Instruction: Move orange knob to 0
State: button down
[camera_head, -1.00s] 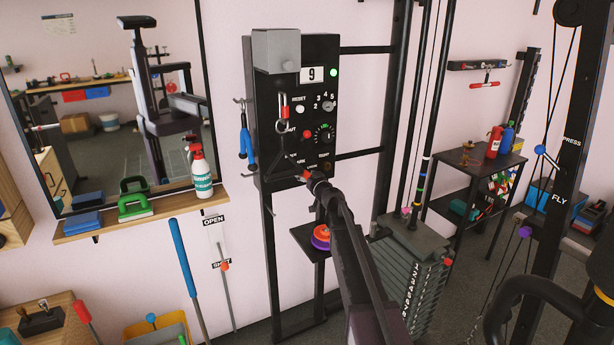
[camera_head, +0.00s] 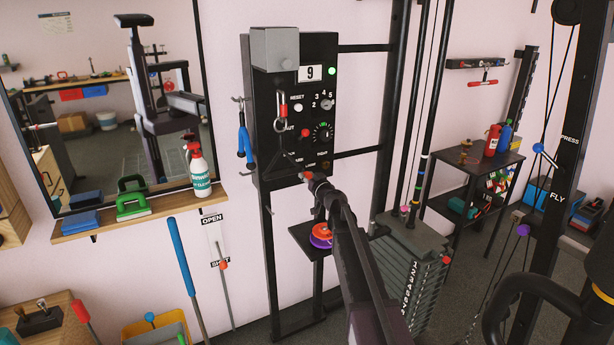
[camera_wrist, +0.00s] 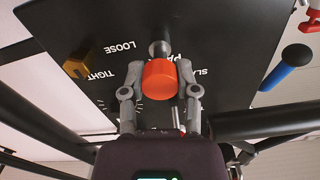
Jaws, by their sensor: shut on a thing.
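A red-orange cylindrical knob (camera_wrist: 159,79) sits on the end of a metal shaft that comes out of the black panel (camera_wrist: 215,25). My gripper (camera_wrist: 158,88) is shut on this knob, with one grey finger on each side. In the head view my gripper (camera_head: 312,180) is at the lower edge of the black panel (camera_head: 290,95), and my arm hides part of what is there. A smaller amber knob (camera_wrist: 77,68) stands apart, near the words LOOSE and TIGHT. The words by the held knob are partly covered. I cannot make out a 0.
The panel also has a 9 display (camera_head: 310,73), a green lamp (camera_head: 332,71), a red button (camera_head: 305,132) and a dial (camera_head: 322,131). A small shelf with discs (camera_head: 321,235) is below.

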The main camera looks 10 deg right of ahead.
jog(key=shift+s, duration=0.15)
jog(key=shift+c, duration=1.6)
grip_release()
jog(key=v, duration=1.2)
